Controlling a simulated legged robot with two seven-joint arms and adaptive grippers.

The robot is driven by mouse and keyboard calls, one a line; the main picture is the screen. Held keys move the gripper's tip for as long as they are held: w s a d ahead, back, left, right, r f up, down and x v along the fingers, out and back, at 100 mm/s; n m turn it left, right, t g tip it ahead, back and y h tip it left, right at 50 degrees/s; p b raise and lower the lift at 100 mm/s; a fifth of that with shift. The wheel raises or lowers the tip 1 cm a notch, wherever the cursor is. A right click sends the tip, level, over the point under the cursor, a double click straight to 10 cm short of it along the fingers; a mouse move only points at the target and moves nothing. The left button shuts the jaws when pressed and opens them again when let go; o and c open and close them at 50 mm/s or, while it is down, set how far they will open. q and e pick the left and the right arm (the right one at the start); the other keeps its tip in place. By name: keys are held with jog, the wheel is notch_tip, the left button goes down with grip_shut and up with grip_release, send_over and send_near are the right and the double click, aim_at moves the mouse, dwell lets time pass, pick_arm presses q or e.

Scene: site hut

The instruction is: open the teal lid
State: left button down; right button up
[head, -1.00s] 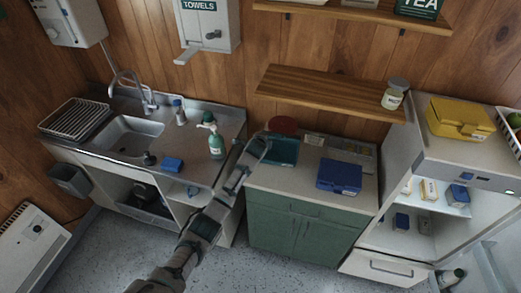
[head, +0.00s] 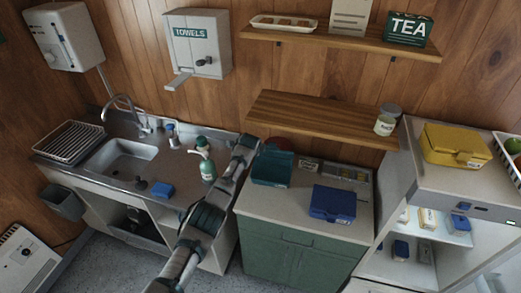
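A teal box (head: 272,168) sits on the counter above the green cabinet, near its back left. It is small in view, and I cannot tell whether its lid is shut or raised. My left arm rises from the bottom, and its gripper (head: 248,147) is at the upper left of the teal box in the picture. The arm and gripper cover part of the box's left side. I cannot tell whether the gripper touches the box, nor whether its fingers are apart. My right gripper is not in view.
A wooden shelf (head: 322,118) hangs above. A green pump bottle (head: 207,166) stands left of my arm; an open fridge (head: 440,175) is at right.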

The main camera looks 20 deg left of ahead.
pick_arm(q)
jog(key=shift+d, duration=0.3)
jog(key=c, duration=1.3)
grip_release()
jog(key=shift+a, duration=0.25)
jog(key=shift+w+r+p+v, duration=0.55)
jog(key=shift+p+v, duration=0.45)
jog(key=shift+v, duration=2.3)
jog(key=shift+w+r+p+v, duration=0.55)
jog(key=shift+p+v, duration=0.45)
jog(key=shift+v, duration=2.3)
jog(key=shift+w+r+p+v, duration=0.55)
jog(key=shift+p+v, duration=0.45)
jog(key=shift+v, duration=2.3)
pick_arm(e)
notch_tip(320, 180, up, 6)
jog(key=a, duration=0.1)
